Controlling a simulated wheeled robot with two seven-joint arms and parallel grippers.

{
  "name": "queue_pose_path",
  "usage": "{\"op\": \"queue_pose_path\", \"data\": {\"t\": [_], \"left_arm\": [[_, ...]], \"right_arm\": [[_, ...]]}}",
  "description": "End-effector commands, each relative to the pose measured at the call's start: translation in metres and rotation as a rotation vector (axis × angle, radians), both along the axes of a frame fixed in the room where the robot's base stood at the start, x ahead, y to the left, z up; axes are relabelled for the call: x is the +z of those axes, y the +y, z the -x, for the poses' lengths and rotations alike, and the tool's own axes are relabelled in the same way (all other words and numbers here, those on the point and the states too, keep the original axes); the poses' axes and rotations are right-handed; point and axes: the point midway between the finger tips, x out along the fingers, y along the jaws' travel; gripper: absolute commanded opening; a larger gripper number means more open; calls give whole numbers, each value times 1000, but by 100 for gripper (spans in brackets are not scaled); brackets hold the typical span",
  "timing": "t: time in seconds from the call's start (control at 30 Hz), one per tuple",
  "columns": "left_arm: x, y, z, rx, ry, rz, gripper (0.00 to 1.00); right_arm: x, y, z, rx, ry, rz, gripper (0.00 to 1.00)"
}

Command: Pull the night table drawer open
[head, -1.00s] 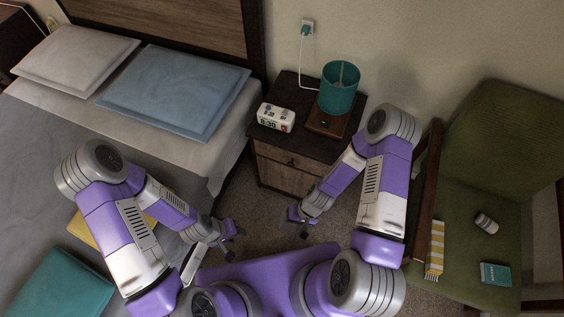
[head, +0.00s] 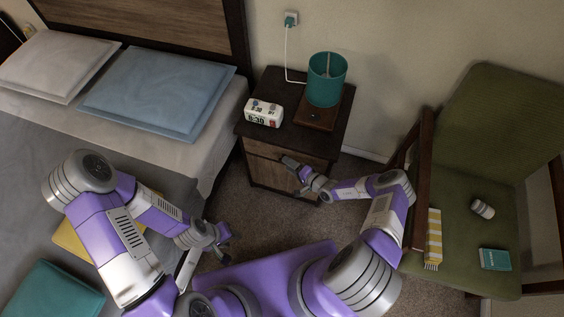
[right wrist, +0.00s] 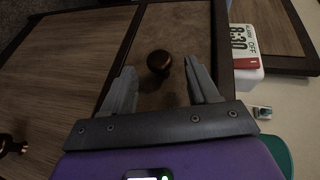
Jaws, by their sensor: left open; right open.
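The dark wood night table (head: 287,87) stands between the bed and the chair. Its drawer front (head: 262,149) looks shut and is partly hidden by my right gripper (head: 294,175). In the right wrist view the drawer front (right wrist: 188,27) carries a round dark copper knob (right wrist: 159,62). My right gripper (right wrist: 160,75) is open, its fingers on either side of the knob in the picture, pointing at the drawer. I cannot tell whether they touch it. My left gripper (head: 222,240) is open and empty, near the bed's edge.
A white alarm clock (head: 263,113) and a teal lamp (head: 326,80) stand on the night table. A second knob (right wrist: 8,146) shows on the lower front. The bed (head: 50,140) is at left, the green chair (head: 475,170) at right.

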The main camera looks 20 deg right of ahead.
Motion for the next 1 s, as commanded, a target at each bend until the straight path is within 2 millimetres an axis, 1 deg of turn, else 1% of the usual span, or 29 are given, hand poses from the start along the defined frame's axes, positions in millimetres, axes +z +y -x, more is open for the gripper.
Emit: {"op": "queue_pose_path", "data": {"t": [0.03, 0.1, 0.2, 0.3, 0.43, 0.63, 0.67, 1.0], "left_arm": [[-8, 0, 0, 0, 0, 0, 43], [-12, 0, 0, 0, 0, 0, 43], [-18, 0, 0, 0, 0, 0, 43], [-21, 0, 0, 0, 0, 0, 43], [-22, 0, 0, 0, 0, 0, 43], [-21, 0, 0, 0, 0, 0, 43], [-21, 0, 0, 0, 0, 0, 43], [-21, 0, 0, 0, 0, 0, 43]], "right_arm": [[-6, 6, -7, 3, -1, 1, 59], [-8, 12, -16, 4, 0, -1, 59], [-11, 19, -27, 4, 0, 0, 59], [-12, 23, -34, 4, 0, 0, 59], [-12, 25, -38, 4, 2, 0, 59], [-11, 25, -38, 4, 2, 0, 59], [-11, 25, -37, 4, 2, 0, 56], [-11, 25, -37, 5, 2, 0, 4]]}}
